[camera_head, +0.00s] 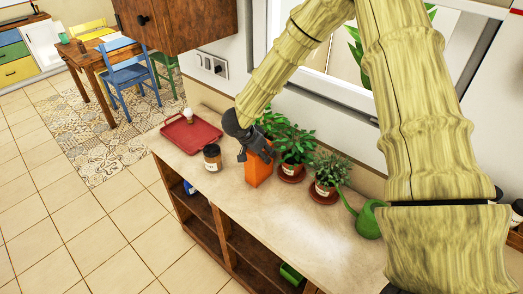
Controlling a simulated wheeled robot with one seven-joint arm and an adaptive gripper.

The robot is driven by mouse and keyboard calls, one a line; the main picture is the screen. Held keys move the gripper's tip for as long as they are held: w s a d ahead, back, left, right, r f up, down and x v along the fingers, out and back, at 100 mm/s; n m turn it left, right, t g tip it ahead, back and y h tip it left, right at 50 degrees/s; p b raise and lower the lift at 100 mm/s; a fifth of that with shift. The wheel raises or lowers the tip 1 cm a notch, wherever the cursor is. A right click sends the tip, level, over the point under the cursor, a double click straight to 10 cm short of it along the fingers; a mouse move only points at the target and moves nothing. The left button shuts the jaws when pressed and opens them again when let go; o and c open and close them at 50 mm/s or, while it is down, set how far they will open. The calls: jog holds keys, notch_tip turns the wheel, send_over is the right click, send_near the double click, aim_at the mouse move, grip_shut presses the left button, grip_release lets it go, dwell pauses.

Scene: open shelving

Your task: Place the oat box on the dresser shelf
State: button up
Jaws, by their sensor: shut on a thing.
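An orange box (257,171), which I take for the oat box, is upright at the countertop, left of the potted plants. My gripper (258,152) comes down from above and is shut on the top of this box. I cannot tell whether the box's base touches the counter. Its label is not readable. The wooden unit under the counter has open shelves (253,246) facing the floor side, which I take for the dresser shelf. Much of their inside is dark or hidden by the countertop.
Beside the box stands a brown jar (212,158); farther left is a red tray (191,133). Several potted plants (292,146) and a green watering can (369,219) stand to the right. A green item (291,273) is in a lower shelf. A wooden cabinet (180,20) hangs above. The front counter is clear.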

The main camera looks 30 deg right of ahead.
jog(key=shift+s, duration=0.1)
jog(key=o, duration=1.3)
jog(key=shift+f, duration=0.1)
jog(key=shift+o, duration=0.5)
